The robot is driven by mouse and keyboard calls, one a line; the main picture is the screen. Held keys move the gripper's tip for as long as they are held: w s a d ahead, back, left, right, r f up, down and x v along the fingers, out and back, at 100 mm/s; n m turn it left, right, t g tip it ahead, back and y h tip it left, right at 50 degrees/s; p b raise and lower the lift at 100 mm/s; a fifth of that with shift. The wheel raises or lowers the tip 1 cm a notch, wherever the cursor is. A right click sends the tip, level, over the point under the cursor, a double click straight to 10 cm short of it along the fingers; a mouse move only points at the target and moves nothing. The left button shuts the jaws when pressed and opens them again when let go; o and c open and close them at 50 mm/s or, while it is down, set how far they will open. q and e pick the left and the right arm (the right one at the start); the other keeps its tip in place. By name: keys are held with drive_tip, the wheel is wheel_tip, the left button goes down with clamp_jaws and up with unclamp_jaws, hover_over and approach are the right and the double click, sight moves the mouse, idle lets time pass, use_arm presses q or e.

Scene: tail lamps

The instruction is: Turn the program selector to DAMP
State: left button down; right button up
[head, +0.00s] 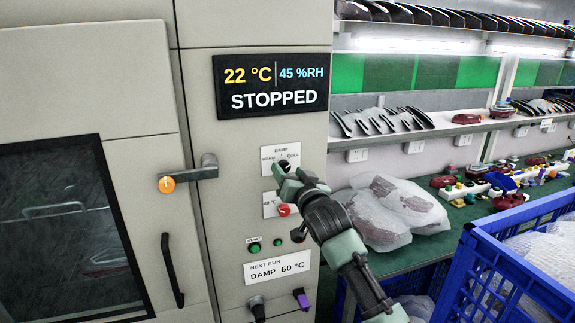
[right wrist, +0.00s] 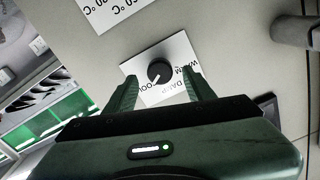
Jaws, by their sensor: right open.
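The program selector is a round black knob (head: 284,165) on a white plate (right wrist: 178,52) on the cabinet front. In the head view the plate reads DAMP at the top, WARM at left and COOL at right. The right wrist view shows the knob (right wrist: 160,72) with its white pointer line towards COOL. My right gripper (head: 283,177) is open at the plate. In the right wrist view its fingers (right wrist: 159,80) stand one on each side of the knob, with gaps. My left gripper is not in view.
A display (head: 272,86) reads 22 °C, 45 %RH, STOPPED. A red knob (head: 284,210) sits below the selector, above a green START button (head: 255,248). A sign (head: 278,269) reads NEXT RUN DAMP 60 °C. A door handle (head: 190,178) protrudes at left; a blue crate (head: 510,275) stands at right.

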sight(283, 166)
drive_tip(key=shift+x, duration=0.85)
drive_tip(key=shift+w+a+p, duration=0.15)
drive_tip(key=shift+w+p, duration=0.15)
drive_tip(key=shift+w, duration=0.1)
clamp_jaws()
